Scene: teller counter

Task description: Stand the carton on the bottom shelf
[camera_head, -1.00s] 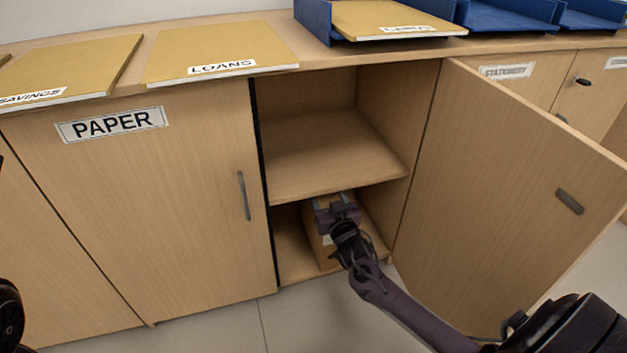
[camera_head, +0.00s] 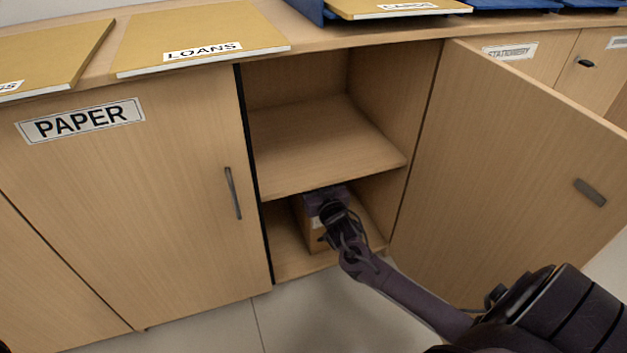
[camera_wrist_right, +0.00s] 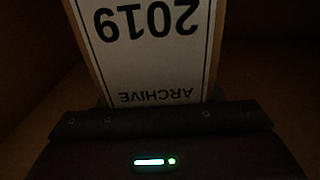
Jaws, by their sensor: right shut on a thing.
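The carton (camera_head: 313,238) is brown and sits inside the bottom compartment of the open cupboard, mostly covered by my right gripper (camera_head: 325,198) and wrist. Its white label, reading "2019 ARCHIVE" upside down, fills the top of the right wrist view, where the carton (camera_wrist_right: 95,70) shows as a brown edge beside it. My right gripper is shut on the carton. The bottom shelf (camera_head: 288,264) shows in front and to the left of it. I cannot tell whether the carton's base touches the shelf. My left gripper is out of view.
The middle shelf (camera_head: 320,150) lies close above my right gripper. The open door (camera_head: 510,180) stands right of my forearm. The closed PAPER door (camera_head: 140,210) borders the opening on the left. Bare shelf shows left and right of the carton.

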